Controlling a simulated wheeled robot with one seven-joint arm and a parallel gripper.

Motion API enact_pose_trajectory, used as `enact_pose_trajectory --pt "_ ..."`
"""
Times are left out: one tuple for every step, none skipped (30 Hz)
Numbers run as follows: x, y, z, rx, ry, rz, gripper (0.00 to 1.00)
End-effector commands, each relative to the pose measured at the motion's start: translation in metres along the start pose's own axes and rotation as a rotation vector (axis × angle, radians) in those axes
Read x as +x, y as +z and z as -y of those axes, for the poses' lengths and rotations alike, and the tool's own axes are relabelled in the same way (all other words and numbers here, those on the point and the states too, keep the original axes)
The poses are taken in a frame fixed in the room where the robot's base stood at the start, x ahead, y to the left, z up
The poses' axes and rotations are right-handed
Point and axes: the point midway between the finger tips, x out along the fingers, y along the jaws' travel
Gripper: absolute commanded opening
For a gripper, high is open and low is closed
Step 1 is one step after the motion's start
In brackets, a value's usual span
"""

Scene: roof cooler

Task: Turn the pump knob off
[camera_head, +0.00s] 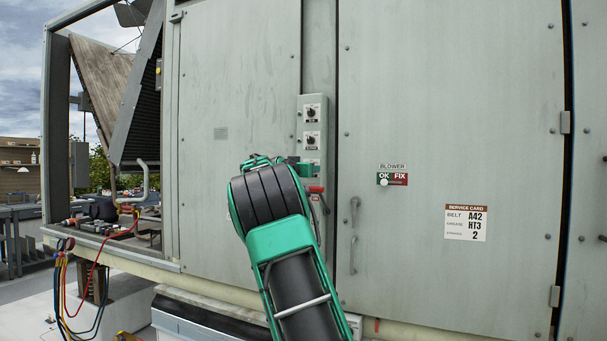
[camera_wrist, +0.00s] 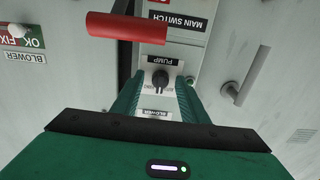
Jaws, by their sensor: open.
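The pump knob (camera_wrist: 160,78) is a small black rotary knob on a white plate, beside an upside-down PUMP label in the wrist view. My gripper (camera_wrist: 160,88) is open, with one green finger on each side of the knob. I cannot tell whether the fingers touch it or which setting it points to. In the head view my gripper (camera_head: 306,168) is at the lower part of the grey switch box (camera_head: 313,100) and hides the pump knob. Two other black knobs, the upper (camera_head: 312,112) and the lower (camera_head: 312,140), show above it.
A red main switch handle (camera_wrist: 125,27) is close to the pump knob; it also shows just below my gripper in the head view (camera_head: 316,189). A door handle (camera_head: 354,235), the blower OK/FIX sign (camera_head: 392,179) and a service card (camera_head: 466,222) are to the right.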

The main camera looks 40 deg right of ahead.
Motion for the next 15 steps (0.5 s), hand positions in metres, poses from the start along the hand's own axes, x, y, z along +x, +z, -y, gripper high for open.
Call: enact_pose_trajectory --pt "-0.002 0.0 0.001 0.0 -0.001 0.001 0.4" --pt "-0.003 0.0 0.001 0.0 -0.002 0.001 0.4" --pt "-0.006 0.0 0.001 0.001 -0.002 0.001 0.4" --pt "-0.01 0.0 0.001 0.002 -0.002 0.001 0.4" --pt "-0.013 0.0 0.001 0.002 -0.003 0.001 0.4" --pt "-0.019 0.001 0.002 0.001 -0.004 0.003 0.4" --pt "-0.024 0.001 0.002 0.001 -0.004 0.003 0.4" --pt "-0.029 0.001 0.002 0.001 -0.004 0.003 0.4" --pt "-0.036 0.001 0.002 0.001 -0.005 0.003 0.4" --pt "-0.042 0.001 0.002 0.002 -0.005 0.002 0.4" --pt "-0.048 0.001 0.002 0.002 -0.005 0.003 0.4" --pt "-0.055 0.001 0.002 0.002 -0.005 0.003 0.4" --pt "-0.061 0.001 0.002 0.001 -0.005 0.003 0.4" --pt "-0.066 0.001 0.002 0.002 -0.005 0.003 0.4" --pt "-0.073 0.001 0.001 0.001 -0.004 0.002 0.4"
